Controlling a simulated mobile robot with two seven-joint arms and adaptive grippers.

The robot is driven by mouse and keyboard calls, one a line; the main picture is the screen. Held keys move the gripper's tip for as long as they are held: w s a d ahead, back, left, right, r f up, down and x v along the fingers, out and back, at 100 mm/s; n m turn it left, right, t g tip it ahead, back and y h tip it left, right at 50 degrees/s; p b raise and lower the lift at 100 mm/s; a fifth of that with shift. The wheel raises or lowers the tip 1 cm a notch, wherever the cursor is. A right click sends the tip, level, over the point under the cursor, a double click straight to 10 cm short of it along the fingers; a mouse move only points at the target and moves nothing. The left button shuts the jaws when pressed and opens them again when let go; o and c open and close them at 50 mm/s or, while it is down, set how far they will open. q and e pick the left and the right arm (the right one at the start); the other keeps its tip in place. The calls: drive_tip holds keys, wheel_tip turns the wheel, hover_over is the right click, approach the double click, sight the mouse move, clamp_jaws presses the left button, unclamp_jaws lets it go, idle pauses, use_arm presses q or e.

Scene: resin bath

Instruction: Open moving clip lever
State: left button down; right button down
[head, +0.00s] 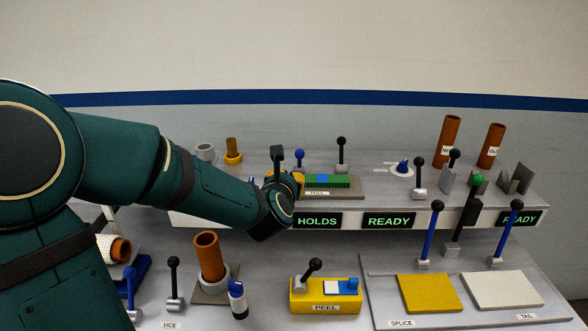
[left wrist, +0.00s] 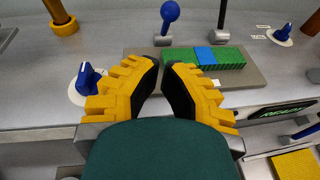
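No label that I can read names a moving clip lever. Nearest my left gripper is a lever with a blue ball (head: 299,154), upright behind the green and blue block (head: 326,181); it also shows in the left wrist view (left wrist: 170,12). A black-ball lever (head: 341,142) stands to its right. My right gripper is out of view.
The block lies on a grey-brown plate (left wrist: 245,80). A blue knob (left wrist: 88,76) is left of the fingers. Signs read HOLDS (head: 317,221) and READY (head: 389,221). In front are a yellow PEEL box (head: 300,300), a brown tube (head: 209,258), and yellow (head: 430,293) and white (head: 502,290) pads.

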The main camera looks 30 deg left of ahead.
sight(300, 160)
use_arm(q)
drive_tip(key=x, duration=1)
drive_tip(key=shift+a, duration=0.1)
